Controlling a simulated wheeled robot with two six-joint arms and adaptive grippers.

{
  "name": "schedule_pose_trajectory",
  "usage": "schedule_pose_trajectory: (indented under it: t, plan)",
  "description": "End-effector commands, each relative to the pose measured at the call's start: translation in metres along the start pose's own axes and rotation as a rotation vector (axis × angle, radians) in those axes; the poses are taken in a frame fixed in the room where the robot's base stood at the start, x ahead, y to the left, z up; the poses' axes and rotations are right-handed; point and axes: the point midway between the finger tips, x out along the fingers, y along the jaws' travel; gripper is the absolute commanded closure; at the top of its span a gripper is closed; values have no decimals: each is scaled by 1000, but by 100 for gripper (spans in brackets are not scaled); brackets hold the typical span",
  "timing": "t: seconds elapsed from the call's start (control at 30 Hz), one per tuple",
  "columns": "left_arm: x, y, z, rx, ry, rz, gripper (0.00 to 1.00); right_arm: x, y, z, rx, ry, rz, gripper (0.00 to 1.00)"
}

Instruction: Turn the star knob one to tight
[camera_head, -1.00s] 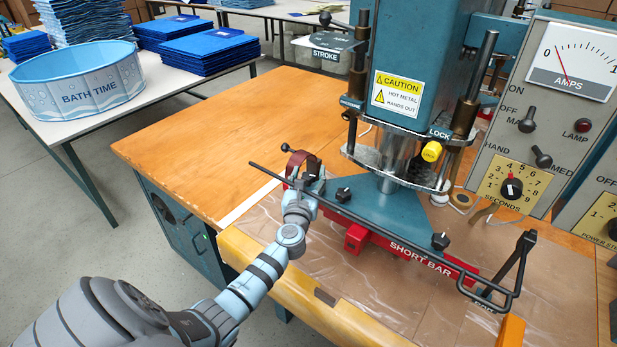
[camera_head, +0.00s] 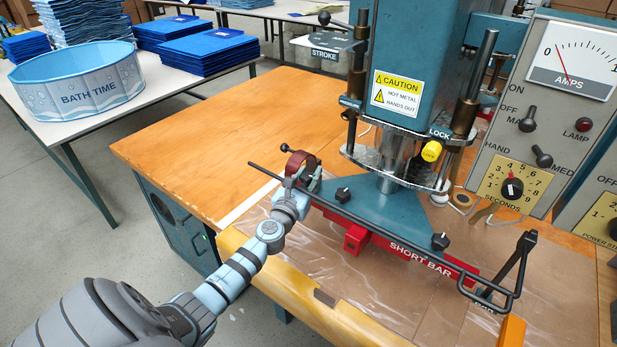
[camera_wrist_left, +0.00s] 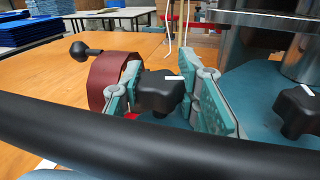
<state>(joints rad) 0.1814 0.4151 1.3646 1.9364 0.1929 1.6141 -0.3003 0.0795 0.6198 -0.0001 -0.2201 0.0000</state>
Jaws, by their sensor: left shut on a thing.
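A black star knob (camera_wrist_left: 160,92) with a white mark on top sits between the fingers of my left gripper (camera_wrist_left: 158,100) in the left wrist view. The fingers are shut on it from both sides. In the head view my left gripper (camera_head: 308,176) is at the left end of the teal press plate (camera_head: 375,208), and its fingers hide most of that knob. A second star knob (camera_head: 343,195) stands on the plate to the right; it also shows in the left wrist view (camera_wrist_left: 298,110). A third knob (camera_head: 440,241) is farther right. My right gripper is not in view.
A long black bar (camera_head: 395,248) runs along the plate's front, close before my left gripper. A dark red strap roll (camera_wrist_left: 112,80) and a black ball handle (camera_wrist_left: 84,51) are just left of it. The press column (camera_head: 415,60) rises behind. The orange tabletop (camera_head: 215,140) is clear.

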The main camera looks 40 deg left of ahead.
Motion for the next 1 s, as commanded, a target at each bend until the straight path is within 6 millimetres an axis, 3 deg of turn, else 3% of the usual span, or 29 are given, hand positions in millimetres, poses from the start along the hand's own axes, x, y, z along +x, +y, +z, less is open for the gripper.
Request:
schedule_pose_trajectory:
  t: [0.27, 0.7, 1.0]
  plan:
    - [1, 1, -6, 7, -5, -249, 99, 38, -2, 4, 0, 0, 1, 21]
    - [1, -2, -8, 2, -3, -642, 99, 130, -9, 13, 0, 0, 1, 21]
    - [0, -3, -4, 2, -1, -814, 99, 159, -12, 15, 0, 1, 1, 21]
